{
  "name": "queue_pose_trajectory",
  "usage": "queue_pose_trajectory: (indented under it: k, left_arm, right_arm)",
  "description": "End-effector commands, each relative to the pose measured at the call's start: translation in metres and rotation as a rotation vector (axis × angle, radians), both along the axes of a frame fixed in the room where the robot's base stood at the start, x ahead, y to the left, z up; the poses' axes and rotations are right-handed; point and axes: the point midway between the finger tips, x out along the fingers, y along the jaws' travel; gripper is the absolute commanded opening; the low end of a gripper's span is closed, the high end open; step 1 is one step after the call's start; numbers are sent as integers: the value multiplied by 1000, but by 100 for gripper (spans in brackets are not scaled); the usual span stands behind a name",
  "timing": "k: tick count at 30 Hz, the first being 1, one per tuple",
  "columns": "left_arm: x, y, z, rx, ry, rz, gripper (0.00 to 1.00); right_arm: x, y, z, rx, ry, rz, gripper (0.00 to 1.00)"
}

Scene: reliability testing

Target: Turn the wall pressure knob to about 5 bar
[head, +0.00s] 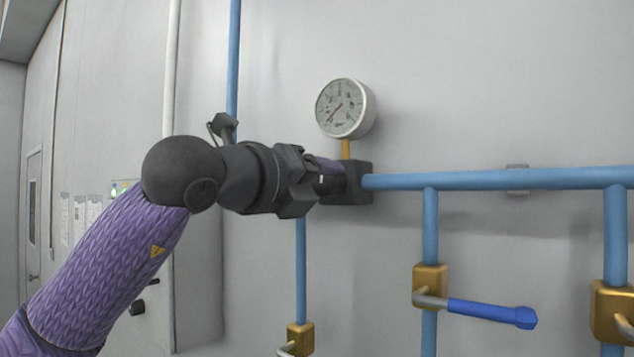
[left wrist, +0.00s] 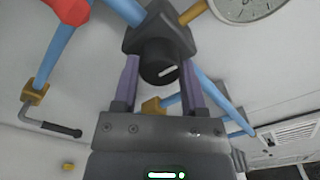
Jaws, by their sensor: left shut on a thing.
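The round white pressure gauge (head: 340,107) sits on a brass stem above a dark block (head: 358,184) on the blue pipe. Its thin needle points to the lower left; the numbers are too small to read. Part of the gauge shows in the left wrist view (left wrist: 245,8). The black knob (left wrist: 159,62) with a white mark is on the block's front, hidden behind my gripper in the head view. My left gripper (head: 335,180) is shut on the knob, with one purple finger on each side in the left wrist view. My right gripper is not in view.
A blue pipe (head: 500,180) runs right from the block. Below it are brass valves, one with a blue lever handle (head: 492,313) sticking out to the right. A grey cabinet (head: 197,285) stands at the left. The wall above the pipe is mostly clear.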

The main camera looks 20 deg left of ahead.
Motion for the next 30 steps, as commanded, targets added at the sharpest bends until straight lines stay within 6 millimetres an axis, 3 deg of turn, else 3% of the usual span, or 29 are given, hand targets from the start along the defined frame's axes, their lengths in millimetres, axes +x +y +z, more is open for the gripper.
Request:
queue_pose_trajectory:
  k: [30]
  left_arm:
    - [-1, -2, 1, 858, -311, 0, 0]
  right_arm:
    - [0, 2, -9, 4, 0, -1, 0]
